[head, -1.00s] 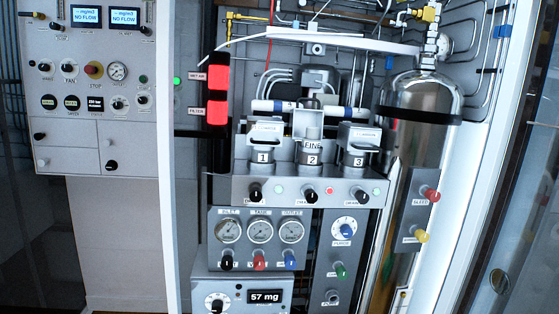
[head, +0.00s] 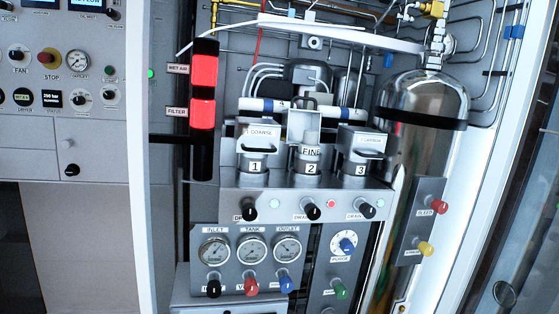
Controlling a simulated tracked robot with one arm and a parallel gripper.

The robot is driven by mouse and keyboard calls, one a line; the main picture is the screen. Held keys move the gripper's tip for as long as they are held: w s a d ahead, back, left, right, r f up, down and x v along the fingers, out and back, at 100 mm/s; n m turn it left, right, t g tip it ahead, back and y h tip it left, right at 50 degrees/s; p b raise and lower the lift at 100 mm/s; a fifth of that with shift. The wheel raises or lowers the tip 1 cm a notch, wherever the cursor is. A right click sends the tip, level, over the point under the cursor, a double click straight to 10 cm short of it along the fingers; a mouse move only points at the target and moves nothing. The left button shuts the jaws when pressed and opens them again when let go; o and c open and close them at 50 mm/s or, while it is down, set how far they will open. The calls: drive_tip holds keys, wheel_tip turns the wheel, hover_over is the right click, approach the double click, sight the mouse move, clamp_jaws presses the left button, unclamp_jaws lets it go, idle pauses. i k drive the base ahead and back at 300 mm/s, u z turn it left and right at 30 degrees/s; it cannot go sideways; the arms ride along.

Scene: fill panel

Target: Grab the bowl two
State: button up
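Bowl two (head: 307,163) is a grey cylinder with a "2" label and a "FINE" label. It stands upright in the middle of a row of three on a grey block. An upright pale bracket (head: 304,124) with a dark loop on top stands over it. Bowl one (head: 254,165), labelled "COARSE", is on its left. Bowl three (head: 360,168) is on its right. Both have a grey cover with a handle in front.
Drain knobs and lamps line the block's front; the lamp right of the middle drain knob (head: 331,204) is red. Gauges (head: 251,250) sit below. A shiny tank (head: 420,140) stands close on the right, a black column with red lights (head: 203,110) on the left. Pipes run behind.

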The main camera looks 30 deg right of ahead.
sight(306, 165)
drive_tip(key=z, duration=0.05)
drive_tip(key=i, duration=1.1)
